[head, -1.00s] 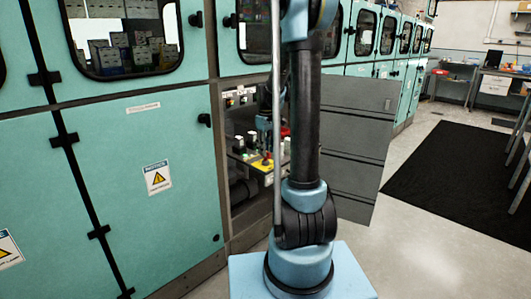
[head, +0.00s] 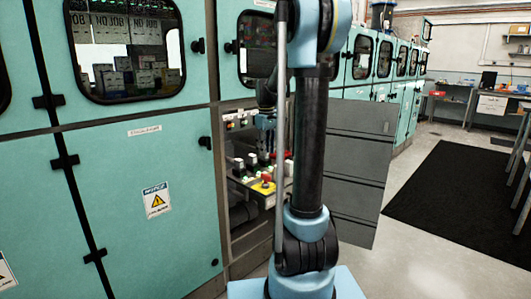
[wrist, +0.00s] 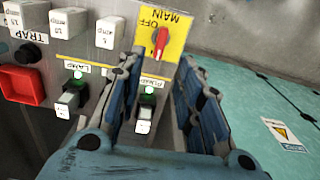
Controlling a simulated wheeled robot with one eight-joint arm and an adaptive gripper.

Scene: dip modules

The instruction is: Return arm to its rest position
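My gripper (wrist: 158,72) is open in the wrist view, its two dark blue fingers apart with nothing held between them. Beyond it is the control panel (wrist: 92,65) with a PUMP label, a green light (wrist: 149,90) and a white switch (wrist: 143,112) seen between the fingers. A red MAIN switch (wrist: 160,42) on a yellow plate is farther up the picture. In the head view my gripper (head: 266,128) hangs in the cabinet opening above the panel, partly hidden by my arm.
Green cabinets (head: 120,165) line the left. A grey open door panel (head: 350,150) stands right of my arm, close to it. A red square button (wrist: 22,85) and white blocks sit on the panel. Clear floor and a black mat (head: 450,190) lie to the right.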

